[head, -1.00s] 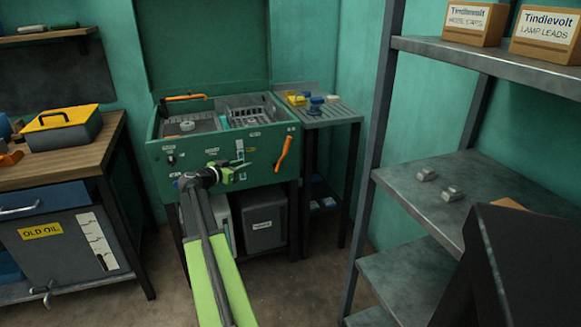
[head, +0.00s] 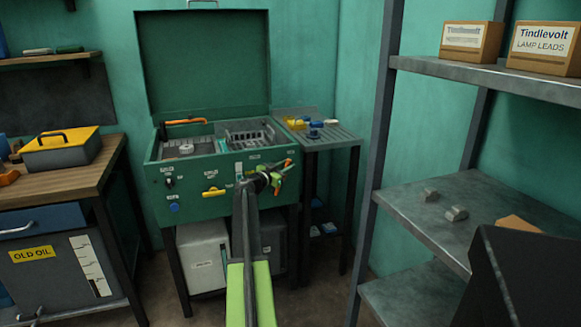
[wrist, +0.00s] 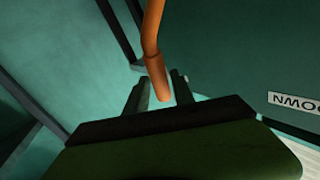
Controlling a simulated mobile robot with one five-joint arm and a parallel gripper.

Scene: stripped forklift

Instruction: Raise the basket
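The basket (head: 250,134) is a grey wire tray inside the open green washer tank (head: 212,172). An orange lever (head: 288,163) is on the right of the tank's front, largely hidden by my gripper (head: 280,177). In the wrist view the lever's rounded end (wrist: 157,80) lies between the two fingertips of my gripper (wrist: 158,94). The fingers are apart, with a gap visible beside the lever, so my gripper is open. An upside-down label, apparently DOWN (wrist: 298,103), is to the right of the lever.
The tank's lid (head: 203,62) stands raised. A slatted side table (head: 330,138) with small coloured items stands right of the tank. A wooden bench (head: 70,180) is at left and a metal shelf (head: 440,205) at right. The front panel also has a yellow handle (head: 214,191).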

